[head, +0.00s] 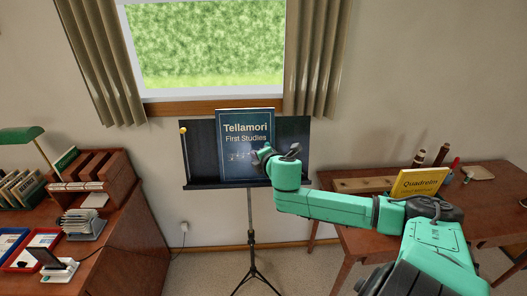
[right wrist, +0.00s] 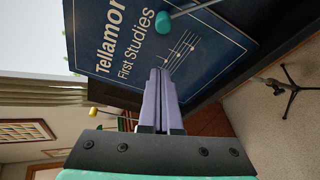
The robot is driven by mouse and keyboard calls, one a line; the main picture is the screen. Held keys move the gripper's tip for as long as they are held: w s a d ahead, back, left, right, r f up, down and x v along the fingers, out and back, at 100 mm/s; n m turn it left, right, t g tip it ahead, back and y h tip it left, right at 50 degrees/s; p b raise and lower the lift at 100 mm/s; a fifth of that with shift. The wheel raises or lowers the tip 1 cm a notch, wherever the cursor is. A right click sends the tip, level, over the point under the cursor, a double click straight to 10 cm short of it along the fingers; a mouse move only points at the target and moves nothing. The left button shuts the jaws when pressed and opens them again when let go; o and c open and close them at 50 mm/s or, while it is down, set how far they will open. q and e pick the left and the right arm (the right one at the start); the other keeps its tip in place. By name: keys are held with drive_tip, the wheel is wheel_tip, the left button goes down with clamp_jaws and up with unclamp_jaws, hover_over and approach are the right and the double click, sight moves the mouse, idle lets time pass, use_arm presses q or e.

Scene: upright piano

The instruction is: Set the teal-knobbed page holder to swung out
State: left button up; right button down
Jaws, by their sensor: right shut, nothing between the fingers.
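The teal-knobbed page holder (right wrist: 163,21) shows at the top of the right wrist view. Its thin rod runs from the teal knob up to the right, across the front of the blue book (right wrist: 130,50). In the head view the book (head: 236,130) stands upright on the dark music stand (head: 203,150); I cannot clearly tell the teal knob from my green arm there. My right gripper (head: 258,157) is in front of the book's lower right part. In the right wrist view its fingers (right wrist: 160,75) are shut and empty, apart from the knob. My left gripper is not in view.
A yellow-knobbed holder (head: 183,131) stands at the stand's left end. A desk (head: 140,235) with racks is at left. A wooden table (head: 480,200) with a yellow book (head: 418,182) is at right. Curtains and a window are behind.

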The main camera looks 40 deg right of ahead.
drive_tip(key=shift+w+d+f+p, duration=0.15)
drive_tip(key=shift+w+d+p, duration=0.25)
drive_tip(key=shift+w, duration=0.15)
drive_tip(key=shift+w+d+f+p, duration=0.1)
drive_tip(key=shift+w+d+p, duration=0.25)
drive_tip(key=shift+w, duration=0.2)
drive_tip(key=shift+s+d+r+p, duration=0.2)
drive_tip(key=shift+s+d+p, duration=0.2)
drive_tip(key=shift+d, duration=0.1)
drive_tip(key=shift+s+d+r+p, duration=0.2)
drive_tip(key=shift+s+d+p, duration=0.2)
drive_tip(key=shift+d, duration=0.1)
drive_tip(key=shift+s+d+r, duration=0.1)
drive_tip(key=shift+d, duration=0.1)
